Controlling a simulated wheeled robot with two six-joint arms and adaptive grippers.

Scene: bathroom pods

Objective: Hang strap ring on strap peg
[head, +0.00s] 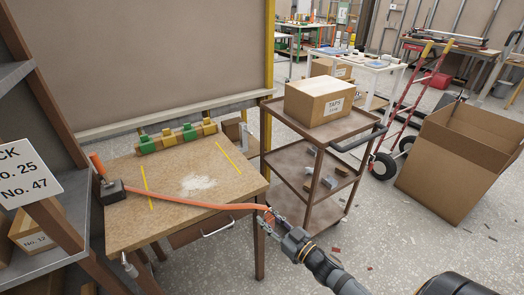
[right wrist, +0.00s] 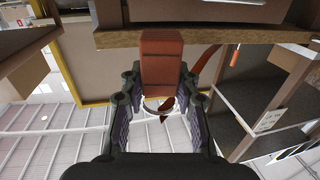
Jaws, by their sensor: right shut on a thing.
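A long orange strap (head: 200,205) runs across the wooden table from a dark block (head: 112,192) at the left edge and off the right edge. An upright orange handle (head: 97,164) stands at that block. My right gripper (head: 268,219) is shut on the strap's free end, just beyond the table's right front corner. In the right wrist view, the orange-brown strap end (right wrist: 161,55) lies between the fingers, with a thin pale ring (right wrist: 157,104) at its near end. I cannot make out which part is the strap peg. My left gripper is not in view.
Green and yellow blocks (head: 178,137) line the table's back edge. A brown cart (head: 290,172) with a carton labelled TAPS (head: 320,102) stands close on the right. An open carton (head: 455,160) and a red hand truck (head: 398,115) are farther right. Floor at front right is mostly clear.

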